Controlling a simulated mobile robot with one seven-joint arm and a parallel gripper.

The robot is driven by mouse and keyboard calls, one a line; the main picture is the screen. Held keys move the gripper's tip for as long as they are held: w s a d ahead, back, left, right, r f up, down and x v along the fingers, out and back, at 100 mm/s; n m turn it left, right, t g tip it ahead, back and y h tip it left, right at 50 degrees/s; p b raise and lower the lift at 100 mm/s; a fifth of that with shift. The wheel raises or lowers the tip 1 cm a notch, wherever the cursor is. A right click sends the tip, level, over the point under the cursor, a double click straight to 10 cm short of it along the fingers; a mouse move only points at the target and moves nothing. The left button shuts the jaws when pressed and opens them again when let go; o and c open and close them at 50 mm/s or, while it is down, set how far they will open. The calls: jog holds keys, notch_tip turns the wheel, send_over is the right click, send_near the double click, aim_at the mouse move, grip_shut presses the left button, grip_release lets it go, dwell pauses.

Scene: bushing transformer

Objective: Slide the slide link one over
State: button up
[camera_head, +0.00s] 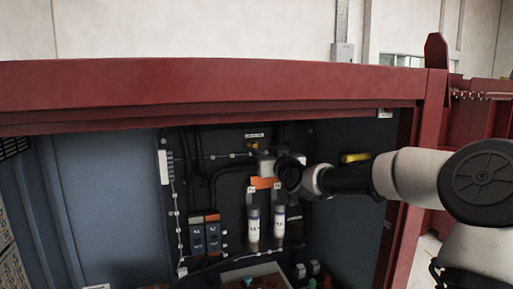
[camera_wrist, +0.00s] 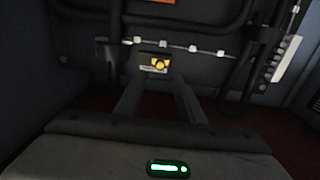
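A small brass-yellow part (camera_head: 252,146) sits on the dark back panel below a white label. It looks like the slide link, but it is too small to be sure. In the wrist view the brass part (camera_wrist: 158,63) shows on a small dark plate, just beyond and between my two fingertips. My gripper (camera_wrist: 157,90) is open, with a clear gap between its fingers and nothing seen held. In the head view my gripper (camera_head: 264,164) reaches in from the right, just below the brass part. Whether a finger touches it cannot be told.
A red frame beam (camera_head: 200,88) crosses above the cabinet opening. An orange label (camera_head: 264,183) and two white cylinders (camera_head: 253,222) are below my gripper. Blue-fronted modules (camera_head: 205,234) and a white terminal strip (camera_head: 164,167) are to the left. A thin rail with clips (camera_wrist: 190,47) runs behind the brass part.

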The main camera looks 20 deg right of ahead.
aim_at(255, 145)
jog(key=w+p, duration=0.1)
jog(key=w, duration=0.7)
jog(key=shift+w, duration=0.25)
grip_shut()
